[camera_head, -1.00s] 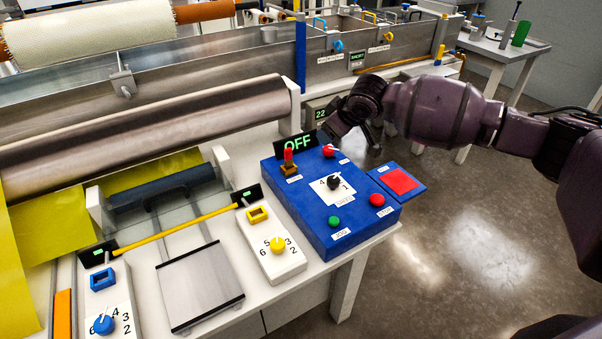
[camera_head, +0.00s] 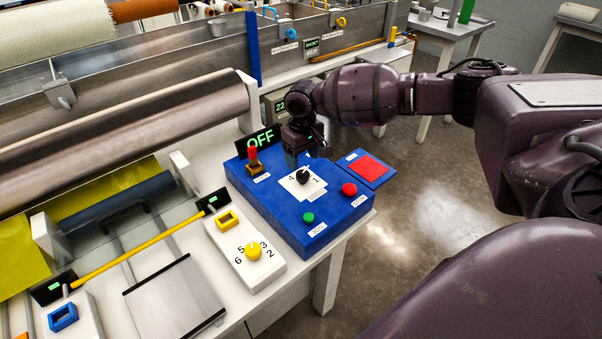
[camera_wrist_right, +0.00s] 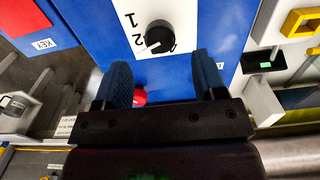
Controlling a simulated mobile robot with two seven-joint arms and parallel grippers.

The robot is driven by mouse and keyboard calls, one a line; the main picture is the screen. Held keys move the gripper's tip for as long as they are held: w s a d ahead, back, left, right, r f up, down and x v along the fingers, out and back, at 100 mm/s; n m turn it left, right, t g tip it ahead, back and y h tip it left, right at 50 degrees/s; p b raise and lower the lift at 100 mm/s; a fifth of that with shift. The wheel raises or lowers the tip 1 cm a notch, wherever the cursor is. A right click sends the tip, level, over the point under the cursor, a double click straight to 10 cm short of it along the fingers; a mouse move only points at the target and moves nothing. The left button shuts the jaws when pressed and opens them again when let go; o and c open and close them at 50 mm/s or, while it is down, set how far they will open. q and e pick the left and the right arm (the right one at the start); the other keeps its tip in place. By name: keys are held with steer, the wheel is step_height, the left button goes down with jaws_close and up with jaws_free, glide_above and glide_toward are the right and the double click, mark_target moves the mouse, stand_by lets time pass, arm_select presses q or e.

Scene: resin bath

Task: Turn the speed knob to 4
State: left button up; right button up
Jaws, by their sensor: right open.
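The speed knob (camera_head: 303,177) is black and sits on a white numbered plate on top of the blue control box (camera_head: 275,215). The right wrist view shows the knob (camera_wrist_right: 159,36) ahead of the fingers, with a short white mark on its lower left side near the 2; the 4 is partly hidden. My right gripper (camera_head: 298,160) points down over the far part of the box, just beyond the knob in the head view. In the wrist view its two blue fingers (camera_wrist_right: 162,66) are apart, with nothing held. My left gripper is not seen.
A red lever (camera_head: 253,154) and an OFF display (camera_head: 261,142) stand at the box's far left. Green (camera_head: 308,217) and red (camera_head: 349,189) buttons are nearer. A red part (camera_wrist_right: 140,97) shows between my fingers. A white panel with a yellow knob (camera_head: 253,251) lies left.

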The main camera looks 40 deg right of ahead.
mark_target(303, 173)
step_height(303, 173, down, 4)
steer(key=shift+f+b, duration=0.2)
steer(key=shift+b, duration=0.15)
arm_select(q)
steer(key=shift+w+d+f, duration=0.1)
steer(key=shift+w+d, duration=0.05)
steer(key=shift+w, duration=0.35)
arm_select(e)
steer(key=shift+f, duration=0.75)
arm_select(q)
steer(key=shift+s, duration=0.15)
arm_select(e)
steer(key=shift+c, duration=0.5)
steer(key=c, duration=0.8)
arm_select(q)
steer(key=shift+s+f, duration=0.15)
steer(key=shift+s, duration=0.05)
